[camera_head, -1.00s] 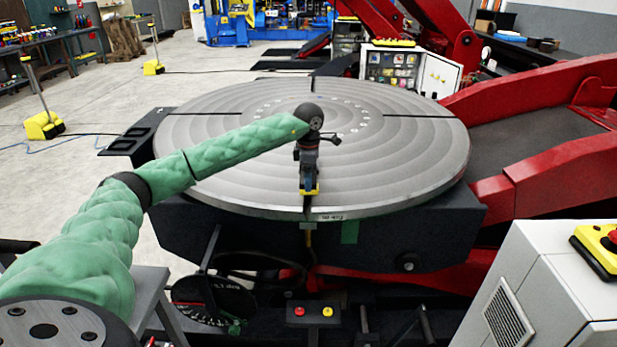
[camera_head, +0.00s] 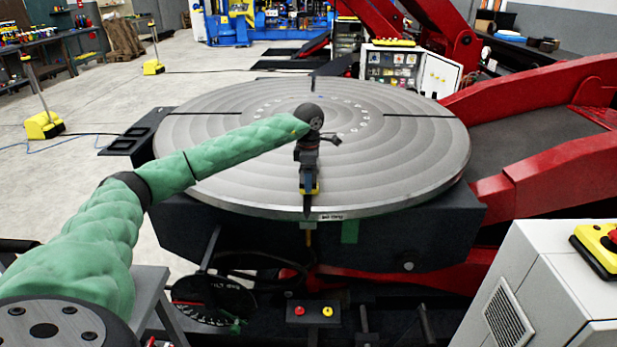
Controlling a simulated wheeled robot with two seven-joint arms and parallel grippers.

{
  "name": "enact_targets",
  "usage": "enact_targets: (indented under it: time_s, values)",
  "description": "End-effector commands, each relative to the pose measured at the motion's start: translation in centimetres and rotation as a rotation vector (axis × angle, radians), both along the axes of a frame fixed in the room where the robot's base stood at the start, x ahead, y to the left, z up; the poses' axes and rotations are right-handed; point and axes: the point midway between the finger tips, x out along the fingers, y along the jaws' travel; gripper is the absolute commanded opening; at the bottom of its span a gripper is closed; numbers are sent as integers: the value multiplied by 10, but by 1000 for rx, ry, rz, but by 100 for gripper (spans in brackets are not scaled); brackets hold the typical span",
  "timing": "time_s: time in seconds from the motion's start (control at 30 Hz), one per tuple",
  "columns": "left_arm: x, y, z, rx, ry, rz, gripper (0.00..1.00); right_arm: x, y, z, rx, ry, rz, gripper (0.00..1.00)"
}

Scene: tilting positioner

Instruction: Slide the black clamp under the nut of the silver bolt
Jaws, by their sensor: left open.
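My left arm, in a green sleeve, reaches in from the left over the round grey table (camera_head: 400,170). My left gripper (camera_head: 308,190) points down at the table's near edge, above the radial slot there, and is open. My right gripper is not in view.
The table has radial slots and a ring of holes. Red arms of the positioner (camera_head: 560,180) rise at the right. A grey cabinet (camera_head: 540,285) with a yellow-and-red stop button stands at the lower right. A small panel (camera_head: 313,313) with red and yellow buttons sits below the table.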

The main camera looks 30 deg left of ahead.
Motion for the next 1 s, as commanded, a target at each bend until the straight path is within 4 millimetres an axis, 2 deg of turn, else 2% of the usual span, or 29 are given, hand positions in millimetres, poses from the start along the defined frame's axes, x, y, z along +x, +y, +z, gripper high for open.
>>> enact_targets:
  time_s: [0.33,0.47,0.6,0.93,0.97,1.0]
  values:
    - [2,2,19,1,-8,3,77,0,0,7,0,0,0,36]
    - [2,2,28,0,-8,3,78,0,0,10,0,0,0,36]
    - [1,2,36,1,-7,3,88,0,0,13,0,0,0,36]
    - [2,2,59,0,-10,3,86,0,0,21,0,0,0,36]
    - [2,2,61,0,-10,3,87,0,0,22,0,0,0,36]
    - [2,2,64,0,-9,3,98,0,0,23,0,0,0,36]
